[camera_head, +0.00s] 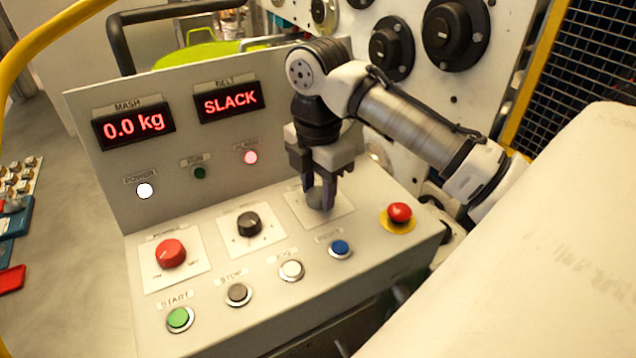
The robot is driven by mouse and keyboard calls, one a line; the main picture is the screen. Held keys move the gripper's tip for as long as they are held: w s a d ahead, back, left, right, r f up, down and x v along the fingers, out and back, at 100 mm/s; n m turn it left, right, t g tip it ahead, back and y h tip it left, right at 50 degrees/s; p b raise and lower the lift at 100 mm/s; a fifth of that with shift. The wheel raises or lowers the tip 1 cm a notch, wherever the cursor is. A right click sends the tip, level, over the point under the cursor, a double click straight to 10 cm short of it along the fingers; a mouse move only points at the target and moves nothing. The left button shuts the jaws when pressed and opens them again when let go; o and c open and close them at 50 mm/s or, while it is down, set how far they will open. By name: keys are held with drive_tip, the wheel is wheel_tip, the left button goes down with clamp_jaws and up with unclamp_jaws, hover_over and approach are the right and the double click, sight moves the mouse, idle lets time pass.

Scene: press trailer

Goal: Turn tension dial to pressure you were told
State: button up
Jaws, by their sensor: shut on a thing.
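My gripper (320,195) points down at the rightmost of three square dial plates (340,205) on the sloped control panel. Its fingers are shut on the dial there, which they mostly hide. This seems to be the tension dial, but its label is not readable. A black dial (248,223) is on the middle plate and a red dial (170,253) on the left plate. The belt display (230,100) reads SLACK. The mash display (134,126) reads 0.0 kg.
Green (180,318), grey (238,294), white (291,269) and blue (340,248) buttons line the front edge. A red mushroom button (400,213) is right of my gripper. The white power lamp (145,190) and a reddish lamp (251,157) look lit. A yellow rail (30,45) curves at left.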

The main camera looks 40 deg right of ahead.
drive_tip(key=shift+m, duration=0.3)
drive_tip(key=m+p, duration=0.1)
drive_tip(key=m, duration=0.1)
drive_tip(key=m+p, duration=0.3)
drive_tip(key=shift+r+m, duration=0.25)
drive_tip(key=shift+m, duration=0.15)
drive_tip(key=m+p, duration=0.1)
drive_tip(key=m, duration=0.1)
drive_tip(key=m+p, duration=0.1)
drive_tip(key=m, duration=0.2)
drive_tip(key=shift+f+m, duration=0.2)
drive_tip(key=shift+m, duration=0.1)
drive_tip(key=m, duration=1.3)
drive_tip(key=shift+m, duration=0.3)
drive_tip(key=o, duration=1)
drive_tip(key=shift+r, duration=0.1)
